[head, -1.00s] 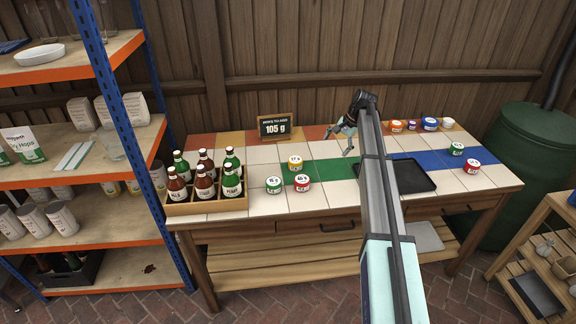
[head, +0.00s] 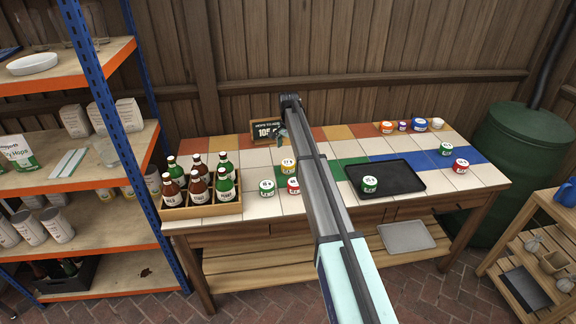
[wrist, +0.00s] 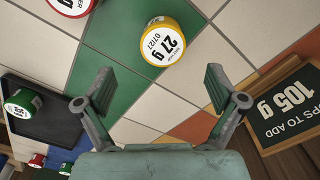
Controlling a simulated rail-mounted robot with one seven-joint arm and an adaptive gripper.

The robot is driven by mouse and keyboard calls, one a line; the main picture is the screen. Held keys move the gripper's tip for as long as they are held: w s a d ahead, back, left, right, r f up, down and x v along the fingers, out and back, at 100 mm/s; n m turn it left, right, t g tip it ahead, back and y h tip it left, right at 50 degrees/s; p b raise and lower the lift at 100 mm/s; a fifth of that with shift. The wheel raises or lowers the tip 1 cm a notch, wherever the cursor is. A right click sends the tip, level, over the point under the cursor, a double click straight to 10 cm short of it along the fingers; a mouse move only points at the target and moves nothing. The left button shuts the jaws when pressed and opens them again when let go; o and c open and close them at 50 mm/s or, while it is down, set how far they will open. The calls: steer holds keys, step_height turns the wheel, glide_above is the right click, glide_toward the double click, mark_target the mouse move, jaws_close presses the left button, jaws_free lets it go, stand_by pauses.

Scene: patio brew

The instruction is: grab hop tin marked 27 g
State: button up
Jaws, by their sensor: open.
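The hop tin marked 27 g (wrist: 163,42) has a white label face and a yellow side; it stands over a green and white tile edge in the wrist view. In the head view it is the yellow tin (head: 288,166) behind a green tin and a red tin. My gripper (wrist: 160,88) is open and empty, its two fingers spread wide. The tin lies beyond the fingertips, between their lines and a little left of the middle. In the head view my gripper (head: 283,138) is above the table near the sign, partly hidden by my arm.
A green tin (head: 267,188) and a red tin (head: 293,186) stand close in front. A chalkboard sign reading 105 g (wrist: 291,108) is right of my gripper. A black tray (head: 408,181) holds another green tin (head: 369,185). A bottle crate (head: 207,210) stands left.

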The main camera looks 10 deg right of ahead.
mark_target(288, 162)
steer(key=shift+w+f+p, duration=0.15)
steer(key=shift+f+p, duration=0.55)
steer(key=shift+f, duration=1.35)
steer(key=shift+w+f+p, duration=0.1)
steer(key=shift+f+p, duration=0.6)
steer(key=shift+f, duration=1.35)
steer(key=c, duration=1.2)
